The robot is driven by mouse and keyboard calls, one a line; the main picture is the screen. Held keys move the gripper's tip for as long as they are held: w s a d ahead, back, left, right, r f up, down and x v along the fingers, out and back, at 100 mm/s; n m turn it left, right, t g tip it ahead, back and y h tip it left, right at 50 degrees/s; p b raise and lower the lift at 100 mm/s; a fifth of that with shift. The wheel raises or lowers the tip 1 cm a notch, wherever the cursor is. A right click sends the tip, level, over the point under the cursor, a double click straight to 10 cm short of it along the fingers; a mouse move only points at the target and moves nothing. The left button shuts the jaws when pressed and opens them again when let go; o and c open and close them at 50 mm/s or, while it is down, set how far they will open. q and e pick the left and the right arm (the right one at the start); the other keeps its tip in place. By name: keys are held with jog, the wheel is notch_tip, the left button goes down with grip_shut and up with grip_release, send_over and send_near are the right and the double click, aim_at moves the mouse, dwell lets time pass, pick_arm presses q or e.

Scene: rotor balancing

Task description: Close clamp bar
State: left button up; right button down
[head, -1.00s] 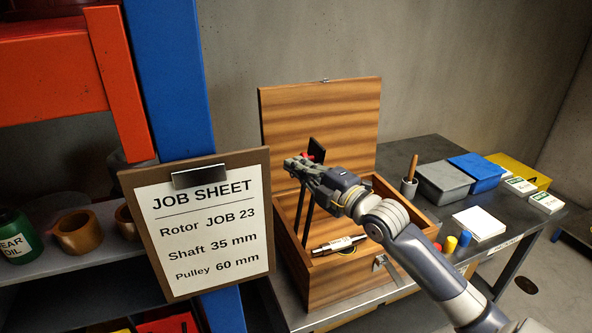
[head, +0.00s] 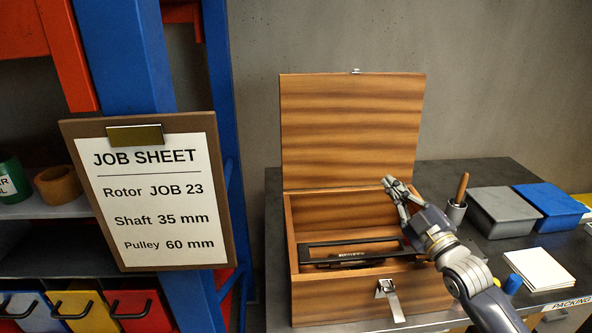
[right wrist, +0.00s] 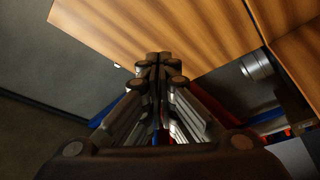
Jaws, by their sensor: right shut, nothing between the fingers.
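The wooden box (head: 316,290) stands open on the dark table, its lid (head: 350,130) raised against the wall side. The black clamp bar (head: 325,244) lies down, roughly level, across the inside of the box. A dark item with small light markings shows just under it and is partly hidden; I cannot tell if the bar touches it. My right gripper (head: 391,184) is above the box's back right corner, in front of the lid. Its fingers are shut and empty, also in the right wrist view (right wrist: 158,60). My left gripper is not in view.
A metal latch (head: 388,293) hangs on the box front. To the right are a cup with a wooden handle (head: 460,193), a grey case (head: 505,212), a blue case (head: 550,204) and a white pad (head: 540,269). The job sheet board (head: 155,200) stands at left.

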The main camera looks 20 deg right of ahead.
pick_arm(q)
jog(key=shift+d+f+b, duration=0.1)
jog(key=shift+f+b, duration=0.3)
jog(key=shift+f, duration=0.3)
pick_arm(e)
jog(key=shift+s+d+f, duration=0.15)
jog(key=shift+d+f, duration=0.65)
jog(key=shift+f, duration=0.05)
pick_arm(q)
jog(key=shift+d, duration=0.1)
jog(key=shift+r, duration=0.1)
pick_arm(e)
jog(key=shift+r, duration=0.1)
